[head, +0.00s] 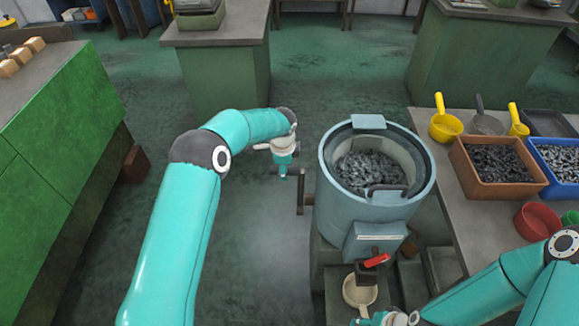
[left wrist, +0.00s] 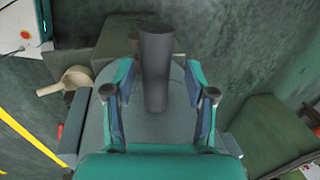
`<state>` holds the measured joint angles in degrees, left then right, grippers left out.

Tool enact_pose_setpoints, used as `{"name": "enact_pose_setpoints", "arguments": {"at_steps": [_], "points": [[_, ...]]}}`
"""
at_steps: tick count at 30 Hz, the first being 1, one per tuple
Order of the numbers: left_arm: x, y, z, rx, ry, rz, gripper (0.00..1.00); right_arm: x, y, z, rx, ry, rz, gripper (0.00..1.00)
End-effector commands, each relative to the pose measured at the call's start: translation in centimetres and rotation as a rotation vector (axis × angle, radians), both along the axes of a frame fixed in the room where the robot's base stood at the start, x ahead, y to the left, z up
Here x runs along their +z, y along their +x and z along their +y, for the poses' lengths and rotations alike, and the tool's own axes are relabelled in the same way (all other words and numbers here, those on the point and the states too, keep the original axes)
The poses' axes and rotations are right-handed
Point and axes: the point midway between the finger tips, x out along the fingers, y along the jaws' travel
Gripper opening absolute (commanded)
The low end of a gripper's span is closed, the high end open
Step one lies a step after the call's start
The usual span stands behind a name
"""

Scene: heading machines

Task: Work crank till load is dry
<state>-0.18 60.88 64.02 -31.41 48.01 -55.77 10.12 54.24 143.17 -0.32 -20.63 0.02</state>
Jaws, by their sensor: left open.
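A grey-blue drum machine (head: 330,195) stands right of centre in the head view. Its open top shows a load of dark metal pieces (head: 368,170). A brown crank (head: 301,192) sticks out of the drum's left side. My left gripper (head: 285,172) is just left of the crank. In the left wrist view its open fingers (left wrist: 160,92) stand on either side of the dark cylindrical crank handle (left wrist: 157,50), with gaps visible. My right gripper (head: 372,319) is at the bottom edge, partly cut off; its fingers are unclear.
A red-handled tap (head: 376,261) is on the drum's front, above a cream ladle (head: 359,291). The right bench holds a brown bin (head: 463,174) and a blue bin (head: 540,146) of metal pieces, plus scoops. A green cabinet (head: 60,140) is at left.

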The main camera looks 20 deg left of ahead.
Motion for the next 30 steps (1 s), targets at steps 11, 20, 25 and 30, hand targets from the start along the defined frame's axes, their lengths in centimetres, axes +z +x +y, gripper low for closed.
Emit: {"name": "enact_pose_setpoints", "arguments": {"at_steps": [11,20,25,30], "points": [[-0.6,0.1,0.0,0.0,0.0,-0.001,0.56,0.1,0.0,0.0,0.0,0.0,0.0,0.48],[-0.5,0.2,0.0,-0.001,0.0,-0.003,0.07,0.1,0.0,0.0,0.0,0.0,0.0,0.48],[-0.4,0.3,0.0,-0.001,0.0,-0.007,0.0,0.1,0.0,0.0,0.0,0.0,0.0,0.48],[-0.3,0.4,-1.1,-0.004,-0.001,-0.012,0.0,0.1,0.0,0.0,0.0,0.0,0.0,0.48]]}}
